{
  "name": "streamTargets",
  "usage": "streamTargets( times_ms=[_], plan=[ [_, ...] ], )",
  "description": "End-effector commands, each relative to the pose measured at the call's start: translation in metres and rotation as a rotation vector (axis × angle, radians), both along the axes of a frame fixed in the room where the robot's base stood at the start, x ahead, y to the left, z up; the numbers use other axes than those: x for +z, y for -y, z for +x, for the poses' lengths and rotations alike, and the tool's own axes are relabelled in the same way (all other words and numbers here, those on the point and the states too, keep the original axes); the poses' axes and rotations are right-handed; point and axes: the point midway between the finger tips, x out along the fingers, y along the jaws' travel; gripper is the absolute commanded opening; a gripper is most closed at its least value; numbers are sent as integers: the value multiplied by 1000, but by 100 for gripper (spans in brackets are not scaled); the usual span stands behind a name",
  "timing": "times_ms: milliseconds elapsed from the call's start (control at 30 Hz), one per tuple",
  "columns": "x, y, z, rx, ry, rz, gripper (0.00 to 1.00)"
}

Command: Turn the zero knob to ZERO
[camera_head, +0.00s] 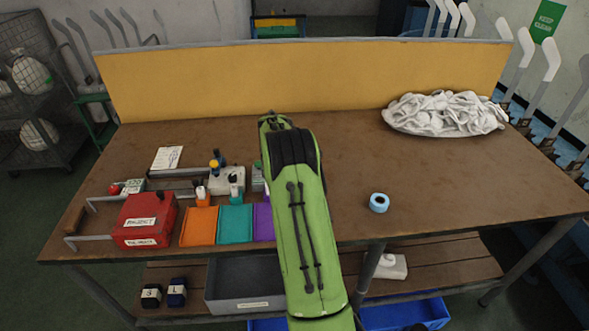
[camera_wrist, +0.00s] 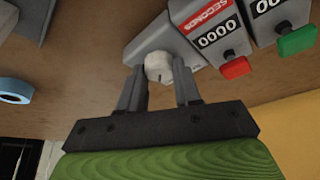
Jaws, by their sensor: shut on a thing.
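The zero knob (camera_wrist: 158,68) is a small pale round knob on a grey housing (camera_wrist: 150,42), seen in the wrist view. My gripper (camera_wrist: 159,78) has one dark finger on each side of the knob and is shut on it. The fingers partly hide the knob's sides and the housing's edge. I cannot read any ZERO mark or the knob's pointer angle. In the head view my green arm hides the knob and fingertips.
Beside the knob stand a SECONDS counter (camera_wrist: 216,40) reading 0000 with a red button, and another with a green button (camera_wrist: 297,41). A blue tape roll (camera_head: 379,202), red reject box (camera_head: 147,220), colored trays (camera_head: 235,224) and white sock pile (camera_head: 445,113) share the table. Its right side is mostly clear.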

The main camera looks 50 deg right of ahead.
Motion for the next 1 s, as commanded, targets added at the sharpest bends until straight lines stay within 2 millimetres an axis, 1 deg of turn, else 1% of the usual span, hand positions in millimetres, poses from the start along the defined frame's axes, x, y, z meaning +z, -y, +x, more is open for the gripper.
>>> streamTargets(
  times_ms=[267, 300, 433, 667, 767, 867, 1000],
  plan=[
    [1, 1, 1, -1, 4, -3, 3],
    [1, 1, 1, -1, 3, -2, 39],
    [1, 1, 0, -1, 2, -2, 59],
    [0, 0, 0, 0, 1, -1, 59],
    [6, -2, 0, 2, 2, -1, 59],
    [25, -8, -2, 2, 5, -3, 59],
    [62, -23, -6, 4, 5, -3, 59]
  ],
)
